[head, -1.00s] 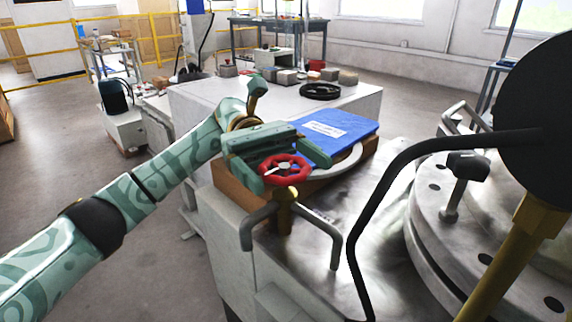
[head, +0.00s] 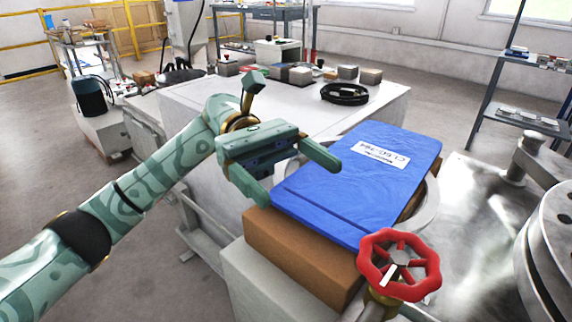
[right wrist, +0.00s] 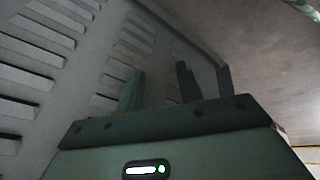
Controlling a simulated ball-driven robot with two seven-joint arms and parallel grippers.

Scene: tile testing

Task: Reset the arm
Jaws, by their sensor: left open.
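My left gripper (head: 287,174) is in the head view at the left edge of a blue tile (head: 350,200). Its two green fingers are spread apart with nothing between them. The tile is flat, with a white label, and lies on a brown block (head: 300,262) and a round grey plate that is partly hidden under it. My right gripper shows only in the right wrist view (right wrist: 160,90). Its two fingers stand apart and empty, in front of a grey louvred panel (right wrist: 60,70).
A red handwheel valve (head: 400,264) stands close in front of the tile. A large round metal flange (head: 550,255) is at the right. A white bench (head: 270,105) behind carries several grey blocks and a coil of black cable (head: 345,94).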

